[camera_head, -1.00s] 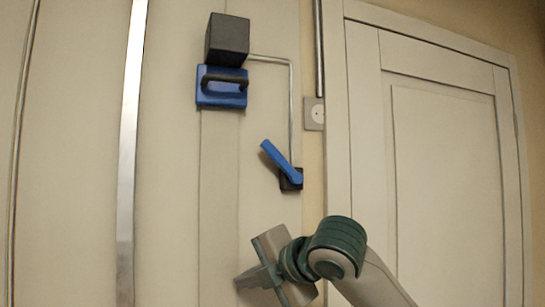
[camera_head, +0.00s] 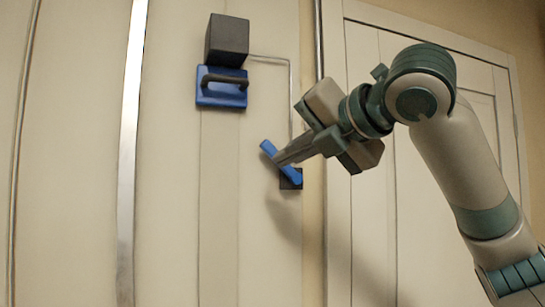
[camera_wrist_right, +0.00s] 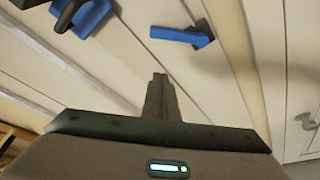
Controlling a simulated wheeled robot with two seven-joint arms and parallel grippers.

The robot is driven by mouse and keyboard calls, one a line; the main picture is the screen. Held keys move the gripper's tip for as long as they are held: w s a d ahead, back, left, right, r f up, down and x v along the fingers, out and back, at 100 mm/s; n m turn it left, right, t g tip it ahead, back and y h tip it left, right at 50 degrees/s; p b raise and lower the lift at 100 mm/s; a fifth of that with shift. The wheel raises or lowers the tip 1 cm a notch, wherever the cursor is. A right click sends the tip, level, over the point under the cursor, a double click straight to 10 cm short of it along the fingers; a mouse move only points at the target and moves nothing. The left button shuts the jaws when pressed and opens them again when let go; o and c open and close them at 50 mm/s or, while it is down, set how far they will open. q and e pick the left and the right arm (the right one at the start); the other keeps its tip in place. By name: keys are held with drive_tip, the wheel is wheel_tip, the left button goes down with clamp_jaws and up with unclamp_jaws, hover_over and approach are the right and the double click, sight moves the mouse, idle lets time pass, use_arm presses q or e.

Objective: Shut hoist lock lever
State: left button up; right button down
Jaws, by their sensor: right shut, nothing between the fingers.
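The blue lock lever (camera_head: 268,148) is on a small black base (camera_head: 291,178) on the pale panel. It slants from upper left down to the base at lower right. My right gripper (camera_head: 278,163) is shut and empty, with its fingertips overlapping the middle of the lever in the head view; touch cannot be told there. In the right wrist view the lever (camera_wrist_right: 180,37) lies beyond the shut fingertips (camera_wrist_right: 160,77), with a visible gap in the picture. My left gripper is out of view.
A dark box (camera_head: 228,38) with a blue plate and black handle (camera_head: 222,88) is mounted above left of the lever. A thin conduit (camera_head: 290,95) runs down to the lever's base. A cabinet door (camera_head: 365,60) is at the right, and its round knob (camera_wrist_right: 305,120) shows in the wrist view.

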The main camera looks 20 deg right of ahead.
sight(273, 155)
drive_tip(key=shift+w, duration=0.1)
idle(0.4)
drive_tip(key=w+p, duration=0.3)
drive_tip(key=w, duration=0.1)
drive_tip(key=w+p, duration=0.3)
drive_tip(key=w, duration=0.2)
drive_tip(key=shift+w+a+r, duration=0.1)
drive_tip(key=shift+r, duration=0.1)
drive_tip(key=shift+d+r, duration=0.1)
drive_tip(key=shift+d, duration=0.1)
idle(0.4)
drive_tip(key=shift+d+r, duration=0.1)
